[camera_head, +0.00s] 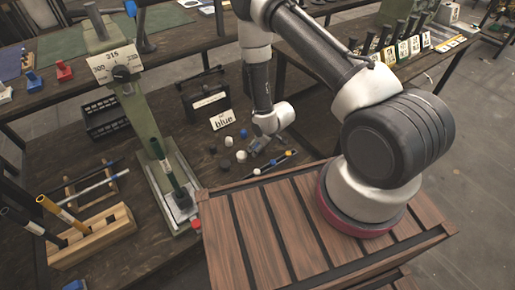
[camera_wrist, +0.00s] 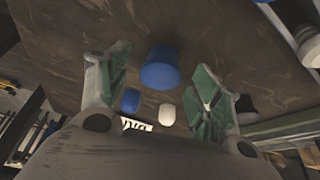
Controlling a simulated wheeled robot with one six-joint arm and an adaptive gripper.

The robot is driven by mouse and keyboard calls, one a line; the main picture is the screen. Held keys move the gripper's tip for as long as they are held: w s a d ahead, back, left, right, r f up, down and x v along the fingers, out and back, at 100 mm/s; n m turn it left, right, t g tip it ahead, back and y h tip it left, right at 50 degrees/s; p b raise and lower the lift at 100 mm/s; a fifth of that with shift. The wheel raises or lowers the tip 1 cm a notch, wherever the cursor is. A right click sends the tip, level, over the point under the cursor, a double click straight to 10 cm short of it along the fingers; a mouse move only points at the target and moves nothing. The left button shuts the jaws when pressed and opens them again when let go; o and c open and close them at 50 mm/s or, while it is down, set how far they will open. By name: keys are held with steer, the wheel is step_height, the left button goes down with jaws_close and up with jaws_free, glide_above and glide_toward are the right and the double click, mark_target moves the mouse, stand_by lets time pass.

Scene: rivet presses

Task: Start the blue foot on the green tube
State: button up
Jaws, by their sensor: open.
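My gripper (camera_head: 258,146) is over the dark table, pointing down among small feet. In the wrist view its green-padded fingers (camera_wrist: 162,66) are open, with a blue foot (camera_wrist: 160,70) between them, touching neither as far as I can tell. In the head view a blue foot (camera_head: 243,133) shows near a card reading "blue" (camera_head: 222,120).
The green press column (camera_head: 145,125) with its number plate (camera_head: 115,63) stands left of my arm. A black box (camera_head: 207,98) stands behind the feet. My slatted base is in front.

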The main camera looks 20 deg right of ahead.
steer(key=shift+x, duration=0.85)
steer(key=c, duration=1)
steer(key=shift+o, duration=0.2)
steer(key=shift+r, duration=0.1)
